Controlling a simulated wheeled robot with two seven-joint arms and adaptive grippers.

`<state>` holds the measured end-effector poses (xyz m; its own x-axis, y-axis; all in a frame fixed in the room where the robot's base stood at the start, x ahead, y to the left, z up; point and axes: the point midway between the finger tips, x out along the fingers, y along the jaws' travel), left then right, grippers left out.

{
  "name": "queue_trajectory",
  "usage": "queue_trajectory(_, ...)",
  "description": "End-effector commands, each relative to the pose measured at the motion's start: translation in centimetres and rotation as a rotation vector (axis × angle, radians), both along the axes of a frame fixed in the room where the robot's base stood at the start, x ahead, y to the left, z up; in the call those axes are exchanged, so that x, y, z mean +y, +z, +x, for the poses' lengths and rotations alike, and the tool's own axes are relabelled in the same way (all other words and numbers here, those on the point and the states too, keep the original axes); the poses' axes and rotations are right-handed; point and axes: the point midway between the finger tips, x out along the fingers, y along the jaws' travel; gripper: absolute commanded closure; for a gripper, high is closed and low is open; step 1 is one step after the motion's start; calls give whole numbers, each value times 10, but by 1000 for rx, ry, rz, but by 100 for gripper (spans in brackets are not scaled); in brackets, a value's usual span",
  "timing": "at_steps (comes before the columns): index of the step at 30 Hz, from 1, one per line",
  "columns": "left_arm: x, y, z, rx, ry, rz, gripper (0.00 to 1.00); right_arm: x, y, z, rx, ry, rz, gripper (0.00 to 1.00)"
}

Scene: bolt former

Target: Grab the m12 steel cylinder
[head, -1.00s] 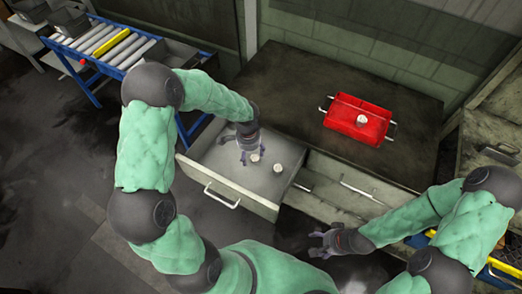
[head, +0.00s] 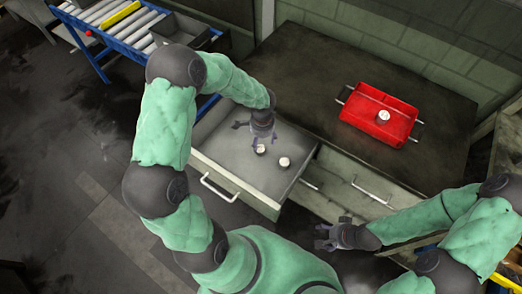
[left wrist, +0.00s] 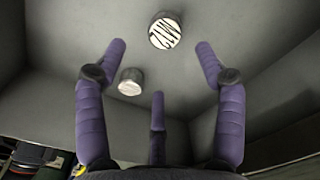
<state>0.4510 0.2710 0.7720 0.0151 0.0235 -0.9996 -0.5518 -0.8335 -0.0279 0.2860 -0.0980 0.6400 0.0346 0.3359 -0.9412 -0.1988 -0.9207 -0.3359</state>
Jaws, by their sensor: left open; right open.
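Two short steel cylinders with pale tops stand in the open drawer (head: 228,152). In the head view, one cylinder (head: 260,149) is right by my left gripper (head: 263,143), and the other cylinder (head: 284,162) is to its right. The left gripper is open and empty above the drawer floor. In the left wrist view, a cylinder with a dark marking on top (left wrist: 165,31) lies beyond the fingertips, its marking not surely readable. A smaller-looking cylinder (left wrist: 130,81) is near the left finger. My right gripper (head: 328,236) is open and empty in front of the cabinet.
A red tray (head: 358,108) with another cylinder (head: 383,117) sits on the dark cabinet top (head: 300,65). A roller conveyor (head: 112,25) stands at the back left.

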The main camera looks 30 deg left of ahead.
Motion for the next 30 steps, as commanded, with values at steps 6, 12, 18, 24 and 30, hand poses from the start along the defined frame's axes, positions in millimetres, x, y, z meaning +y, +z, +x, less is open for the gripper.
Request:
queue_trajectory(6,1,-30,1,0,1,0,30,0,-12,0,0,0,0,31)
queue_trajectory(12,4,-43,2,-1,1,-1,30,0,-18,0,0,0,0,31)
queue_trajectory(18,8,-71,5,1,1,0,30,0,-34,0,0,0,0,31)
queue_trajectory(24,9,-83,5,-2,1,0,30,0,-38,0,0,0,0,31)
queue_trajectory(30,8,-82,5,-2,1,0,44,0,-37,0,0,0,0,31)
